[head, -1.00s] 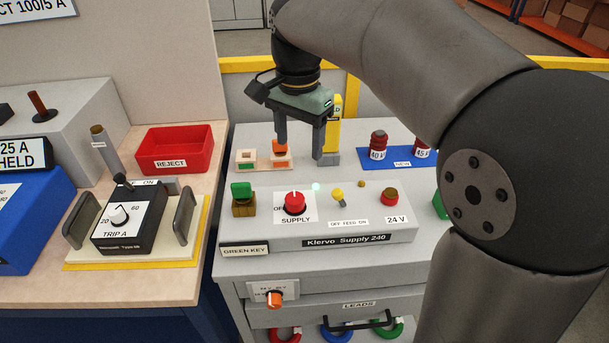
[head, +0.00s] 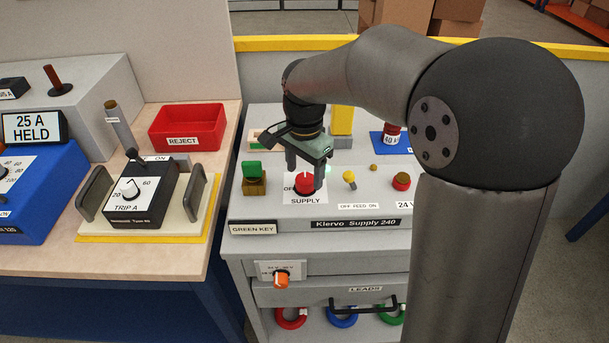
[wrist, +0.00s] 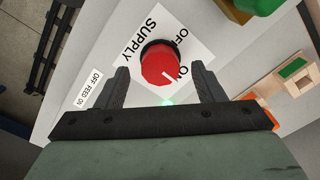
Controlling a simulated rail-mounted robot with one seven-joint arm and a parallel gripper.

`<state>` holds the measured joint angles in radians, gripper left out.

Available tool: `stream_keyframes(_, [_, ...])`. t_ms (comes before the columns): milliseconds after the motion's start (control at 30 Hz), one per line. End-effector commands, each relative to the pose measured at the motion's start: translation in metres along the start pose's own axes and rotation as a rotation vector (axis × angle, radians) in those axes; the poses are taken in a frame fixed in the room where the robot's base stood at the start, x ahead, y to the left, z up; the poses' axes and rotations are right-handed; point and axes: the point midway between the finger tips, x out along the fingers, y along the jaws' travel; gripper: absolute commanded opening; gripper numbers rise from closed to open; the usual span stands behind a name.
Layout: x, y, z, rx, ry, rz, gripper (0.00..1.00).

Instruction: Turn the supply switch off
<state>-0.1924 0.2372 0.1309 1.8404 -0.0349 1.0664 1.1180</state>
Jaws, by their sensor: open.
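The supply switch is a red round knob (head: 305,184) on a white plate marked SUPPLY, on the front of the grey Klervo Supply 240 unit. In the wrist view the knob (wrist: 158,66) shows a white mark that points toward the partly hidden ON lettering, away from OFF (wrist: 177,36). My gripper (head: 305,174) is open above the knob in the head view. In the wrist view its two fingers (wrist: 160,70) stand apart on either side of the knob with clear space between. Whether the fingertips reach down to knob height I cannot tell.
A green key (head: 252,171) stands left of the knob. A yellow feed toggle (head: 349,178) and a red button (head: 401,181) are to its right. A black TRIP A box (head: 143,195) and red REJECT bin (head: 187,128) are on the left bench.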

Motion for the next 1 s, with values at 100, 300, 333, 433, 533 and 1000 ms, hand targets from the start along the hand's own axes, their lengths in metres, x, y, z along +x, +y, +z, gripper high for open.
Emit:
stream_keyframes(100, [0.015,0.0,0.0,0.0,-0.001,0.001,0.62])
stream_keyframes(300, [0.023,0.0,0.0,0.0,0.0,-0.001,0.62])
stream_keyframes(333, [0.023,0.0,0.0,0.0,0.0,-0.001,0.62])
stream_keyframes(433, [0.023,0.0,0.0,0.0,0.0,-0.001,0.62])
stream_keyframes(533, [0.023,0.0,0.0,0.0,0.0,-0.001,0.59])
stream_keyframes(1000, [0.023,0.0,0.0,-0.023,0.0,0.0,0.18])
